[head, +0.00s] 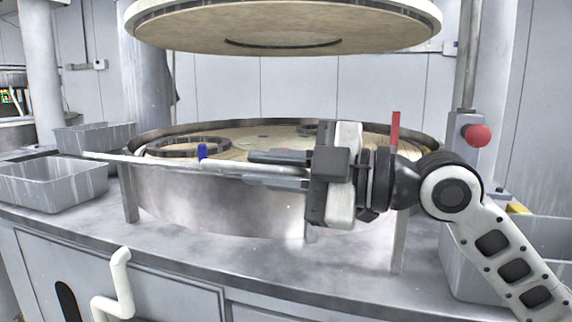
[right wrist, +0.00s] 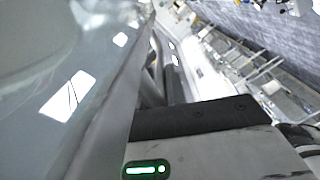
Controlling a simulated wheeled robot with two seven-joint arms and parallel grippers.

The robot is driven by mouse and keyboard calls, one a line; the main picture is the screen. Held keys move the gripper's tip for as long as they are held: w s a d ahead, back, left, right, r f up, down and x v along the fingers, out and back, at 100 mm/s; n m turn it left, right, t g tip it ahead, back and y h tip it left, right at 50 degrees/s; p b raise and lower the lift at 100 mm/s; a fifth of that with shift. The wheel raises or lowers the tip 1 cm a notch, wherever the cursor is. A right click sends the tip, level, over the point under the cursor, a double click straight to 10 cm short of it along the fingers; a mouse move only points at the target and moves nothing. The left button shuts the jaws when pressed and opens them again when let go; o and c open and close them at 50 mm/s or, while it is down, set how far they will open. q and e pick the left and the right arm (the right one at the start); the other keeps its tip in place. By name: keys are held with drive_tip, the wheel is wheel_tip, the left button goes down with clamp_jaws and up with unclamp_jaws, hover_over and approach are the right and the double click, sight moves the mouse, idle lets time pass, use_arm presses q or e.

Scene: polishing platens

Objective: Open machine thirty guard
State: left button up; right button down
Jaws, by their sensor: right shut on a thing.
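Machine thirty's guard appears to be the curved grey metal wall (head: 220,205) at the front of the round tub, with a thin pale top edge that reaches left past the tub rim. My right gripper (head: 248,168) lies level across the front, fingers pointing left, shut on this edge; the exact grip is hard to see. In the right wrist view a large shiny grey panel (right wrist: 60,70), likely the guard, fills the left side; the fingertips are not clear there. My left gripper is not in view.
A round upper platen (head: 285,30) hangs above the tub. Carrier rings (head: 188,147) lie inside. Grey bins (head: 50,185) stand at the left and another bin (head: 475,265) at the right. A red knob (head: 477,134) is on the right post.

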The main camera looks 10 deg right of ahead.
use_arm(q)
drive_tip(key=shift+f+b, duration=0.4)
drive_tip(key=shift+b, duration=0.45)
use_arm(e)
drive_tip(key=f, duration=0.2)
drive_tip(key=shift+s+a+f+n, duration=0.2)
drive_tip(key=shift+s+f+n, duration=0.2)
drive_tip(key=c, duration=1.5)
unclamp_jaws()
drive_tip(key=shift+f, duration=0.1)
drive_tip(key=shift+o, duration=0.2)
